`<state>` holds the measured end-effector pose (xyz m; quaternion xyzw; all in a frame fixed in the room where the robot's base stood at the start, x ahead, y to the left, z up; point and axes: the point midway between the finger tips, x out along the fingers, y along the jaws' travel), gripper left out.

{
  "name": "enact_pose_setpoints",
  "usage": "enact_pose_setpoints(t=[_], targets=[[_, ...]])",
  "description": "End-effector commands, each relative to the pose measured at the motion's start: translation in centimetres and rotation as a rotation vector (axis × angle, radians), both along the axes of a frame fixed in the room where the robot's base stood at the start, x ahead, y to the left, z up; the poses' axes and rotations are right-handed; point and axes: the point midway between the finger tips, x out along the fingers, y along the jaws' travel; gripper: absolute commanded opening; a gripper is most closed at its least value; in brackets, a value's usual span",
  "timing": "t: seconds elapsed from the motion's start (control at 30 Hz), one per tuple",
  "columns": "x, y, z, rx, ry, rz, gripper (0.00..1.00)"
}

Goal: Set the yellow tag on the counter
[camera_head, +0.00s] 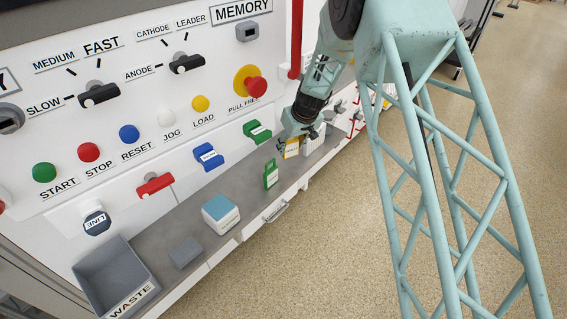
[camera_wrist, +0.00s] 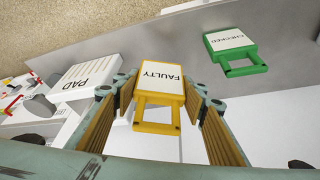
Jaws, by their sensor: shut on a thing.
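The yellow tag (camera_wrist: 163,84), with a white face reading FAULTY, is between the fingers of my gripper (camera_wrist: 158,108) in the wrist view. My gripper is shut on it, and its looped yellow end points back toward the palm. In the head view, my gripper (camera_head: 300,122) is over the far part of the grey counter (camera_head: 185,218), with the yellow tag (camera_head: 291,149) under it, partly hidden. I cannot tell whether the tag touches the counter. A green tag reading CHECKED (camera_wrist: 232,50) lies apart from it on the counter and shows in the head view (camera_head: 271,175).
A white PAD block (camera_wrist: 85,84) is close beside my gripper. Along the counter are a blue-and-white box (camera_head: 221,214), a grey block (camera_head: 186,253) and a WASTE bin (camera_head: 115,279). The control panel (camera_head: 130,80) rises behind. Bare counter shows around the green tag.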

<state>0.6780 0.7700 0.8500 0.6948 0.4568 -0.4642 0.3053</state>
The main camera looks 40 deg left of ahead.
Motion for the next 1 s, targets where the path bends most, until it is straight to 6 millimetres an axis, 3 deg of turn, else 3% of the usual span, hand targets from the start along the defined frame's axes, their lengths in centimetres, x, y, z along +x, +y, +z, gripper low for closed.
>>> enact_pose_setpoints(t=[0.2, 0.7, 1.0], targets=[[0.0, 0.0, -2.6, 0.0, 0.0, -0.001, 0.28], [0.0, 0.0, -3.3, 0.0, 0.0, -0.001, 0.28], [0.0, 0.0, -5.9, -0.001, 0.001, -0.001, 0.28]])
